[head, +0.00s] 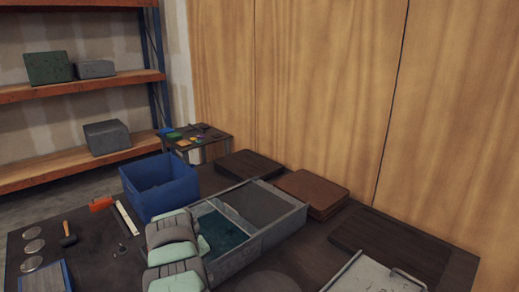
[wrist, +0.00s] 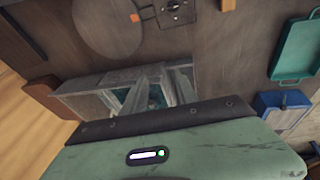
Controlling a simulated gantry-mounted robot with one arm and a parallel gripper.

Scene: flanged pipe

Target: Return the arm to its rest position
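My arm, mint green and grey, shows at the bottom centre of the head view, in front of a grey two-part bin (head: 285,232). The fingertips are hidden in that view. In the wrist view, my green wrist housing fills the bottom. Pale grey finger-like shapes of my gripper (wrist: 160,88) stick out past its dark edge, over the grey bin (wrist: 88,98). The gap between them is unclear, and I see nothing clearly held. No flanged pipe can be made out.
A blue crate (head: 165,193) stands behind my arm on the dark table (head: 95,240). A hammer (head: 68,236) and several metal discs (head: 33,246) lie at left. Brown boards (head: 312,190) lie behind the bin. A wooden wall (head: 320,80) rises at the back, shelves (head: 80,88) at left.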

